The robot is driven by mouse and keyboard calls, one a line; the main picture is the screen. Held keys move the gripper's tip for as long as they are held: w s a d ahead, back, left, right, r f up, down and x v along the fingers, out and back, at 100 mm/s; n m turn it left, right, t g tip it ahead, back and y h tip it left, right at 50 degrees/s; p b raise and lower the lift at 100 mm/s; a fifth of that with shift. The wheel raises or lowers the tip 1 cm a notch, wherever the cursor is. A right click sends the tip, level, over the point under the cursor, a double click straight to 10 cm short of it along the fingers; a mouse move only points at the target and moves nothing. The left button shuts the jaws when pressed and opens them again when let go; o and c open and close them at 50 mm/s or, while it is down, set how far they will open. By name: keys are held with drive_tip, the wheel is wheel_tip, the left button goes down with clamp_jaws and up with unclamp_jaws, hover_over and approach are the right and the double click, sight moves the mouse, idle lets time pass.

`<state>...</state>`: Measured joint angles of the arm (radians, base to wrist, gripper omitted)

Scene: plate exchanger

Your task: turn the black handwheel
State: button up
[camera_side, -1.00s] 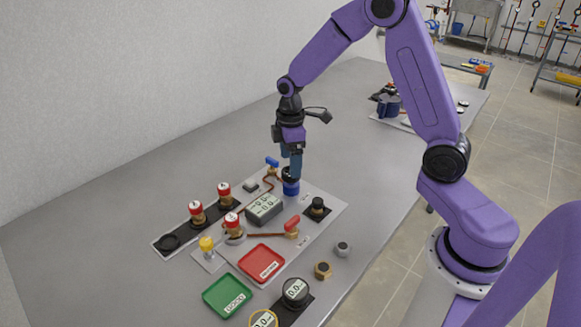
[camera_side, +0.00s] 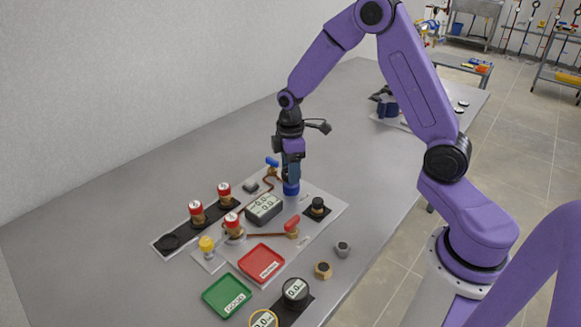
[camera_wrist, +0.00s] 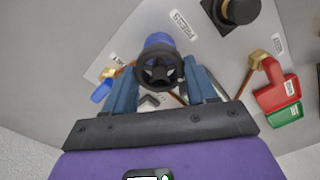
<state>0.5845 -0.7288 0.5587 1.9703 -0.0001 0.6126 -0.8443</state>
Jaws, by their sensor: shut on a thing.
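The black handwheel (camera_wrist: 159,70) is a spoked ring on top of a blue round body (camera_side: 291,188). In the wrist view it lies between the two blue fingers of my gripper (camera_wrist: 163,82), one at each side of its rim. In the side view my gripper (camera_side: 291,178) points down over the blue body, and its fingers hide most of the wheel. My gripper is shut on the handwheel.
A grey display box (camera_side: 263,208), a blue-handled valve (camera_side: 272,163) and a black knob (camera_side: 317,207) stand close by on the panel. A red-handled valve (camera_side: 292,226), red tray (camera_side: 261,262) and green tray (camera_side: 227,296) lie nearer the front. The table's left side is clear.

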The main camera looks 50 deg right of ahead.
drive_tip(key=shift+m, duration=0.3)
drive_tip(key=m, duration=1)
drive_tip(key=shift+w+d, duration=0.1)
drive_tip(key=shift+r+m, duration=0.1)
drive_tip(key=shift+m, duration=0.2)
drive_tip(key=o, duration=1.1)
drive_tip(key=shift+c, duration=0.2)
wheel_tip(320, 180, up, 17)
drive_tip(key=shift+r, duration=0.2)
